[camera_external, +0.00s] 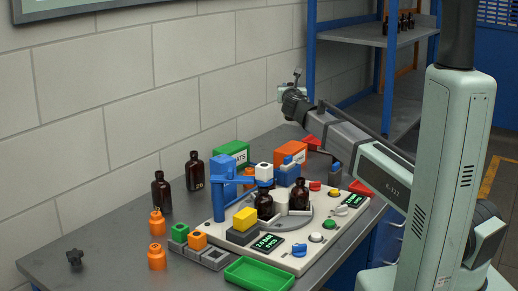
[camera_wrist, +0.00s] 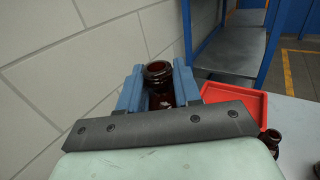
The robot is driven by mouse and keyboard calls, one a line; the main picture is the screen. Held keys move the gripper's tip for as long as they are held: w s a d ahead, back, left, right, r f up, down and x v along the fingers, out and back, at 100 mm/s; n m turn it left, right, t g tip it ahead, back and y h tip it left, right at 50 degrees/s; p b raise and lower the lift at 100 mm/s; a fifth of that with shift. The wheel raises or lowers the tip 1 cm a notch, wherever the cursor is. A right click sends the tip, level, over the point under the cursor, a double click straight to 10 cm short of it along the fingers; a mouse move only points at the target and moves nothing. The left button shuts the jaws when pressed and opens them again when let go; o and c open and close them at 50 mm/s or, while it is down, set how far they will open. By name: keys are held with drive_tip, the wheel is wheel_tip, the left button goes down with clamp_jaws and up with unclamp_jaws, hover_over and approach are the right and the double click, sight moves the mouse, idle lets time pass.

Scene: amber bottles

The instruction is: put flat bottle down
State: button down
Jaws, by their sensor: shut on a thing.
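Other dark amber bottles stand at the back left (camera_external: 161,191), by the wall (camera_external: 195,171) and on the round plate (camera_external: 299,195).
The white panel (camera_external: 285,256) carries buttons, displays and blocks. A green tray (camera_external: 260,274) and orange bottles (camera_external: 157,256) stand in front. The table's left front is mostly clear.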

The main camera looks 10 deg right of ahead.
sight(292, 120)
drive_tip(key=shift+s+d+f+h, duration=0.15)
drive_tip(key=shift+s+f+h, duration=0.1)
drive_tip(key=shift+s+h, duration=0.05)
drive_tip(key=shift+f, duration=4.85)
drive_tip(key=shift+f, duration=0.1)
drive_tip(key=c, duration=0.8)
unclamp_jaws()
drive_tip(key=v, duration=1.2)
